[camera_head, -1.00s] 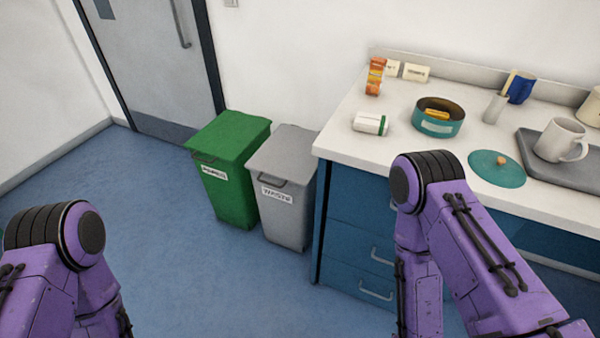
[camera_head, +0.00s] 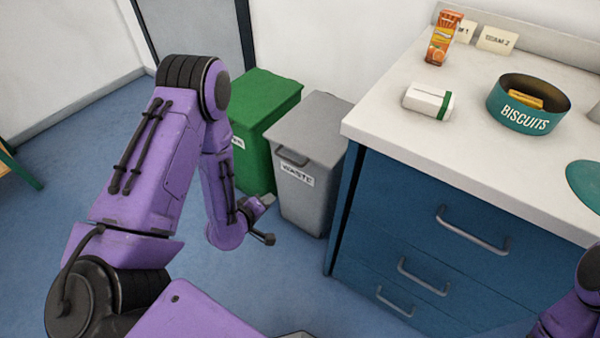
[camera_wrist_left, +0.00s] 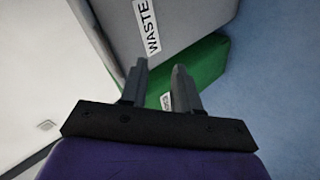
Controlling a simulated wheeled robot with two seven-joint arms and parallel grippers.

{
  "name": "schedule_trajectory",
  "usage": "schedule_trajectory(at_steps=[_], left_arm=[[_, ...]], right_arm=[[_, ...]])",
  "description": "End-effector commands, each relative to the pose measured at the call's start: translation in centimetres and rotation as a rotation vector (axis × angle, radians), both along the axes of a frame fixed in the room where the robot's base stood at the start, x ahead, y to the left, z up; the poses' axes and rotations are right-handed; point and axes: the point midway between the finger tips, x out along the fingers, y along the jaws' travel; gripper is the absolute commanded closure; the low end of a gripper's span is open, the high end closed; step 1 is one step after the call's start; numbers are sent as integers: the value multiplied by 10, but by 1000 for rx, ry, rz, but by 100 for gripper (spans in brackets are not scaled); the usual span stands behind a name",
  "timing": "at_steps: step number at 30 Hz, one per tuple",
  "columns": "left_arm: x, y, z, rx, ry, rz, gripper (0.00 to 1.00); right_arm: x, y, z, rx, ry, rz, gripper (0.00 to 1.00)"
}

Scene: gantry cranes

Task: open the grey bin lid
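The grey bin (camera_head: 318,200) stands on the floor between the green bin and the counter, with a "WASTE" label on its front. Its grey lid (camera_head: 312,122) is down, with a bar handle (camera_head: 292,157) at the front edge. My left gripper (camera_head: 266,221) is low in front of the bins, below and left of that handle and apart from it. In the left wrist view its two fingers (camera_wrist_left: 160,80) are apart with nothing between them. The grey bin wall (camera_wrist_left: 190,20) fills the top there; the lid is not visible. My right gripper is out of view.
A green bin (camera_head: 258,110) with its lid down stands left of the grey one, partly behind my left arm. A blue drawer cabinet (camera_head: 400,230) with handles stands close on the right, under a white counter (camera_head: 400,120). The floor in front is clear.

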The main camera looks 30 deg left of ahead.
Motion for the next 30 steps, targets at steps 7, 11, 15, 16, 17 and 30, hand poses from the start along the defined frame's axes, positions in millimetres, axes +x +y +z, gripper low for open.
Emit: schedule_trajectory(at_steps=[7,11,15,16,17,30], left_arm=[[75,33,21,-402,-370,26,69],[91,33,25,-425,-381,20,69],[121,30,17,-421,-379,20,69],[128,30,16,-421,-379,21,69],[134,30,14,-421,-378,21,69],[176,27,6,-421,-375,24,69]], right_arm=[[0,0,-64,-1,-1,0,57],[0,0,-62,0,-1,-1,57],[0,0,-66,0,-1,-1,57],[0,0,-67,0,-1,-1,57],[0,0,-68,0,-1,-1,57],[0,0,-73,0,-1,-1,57]])
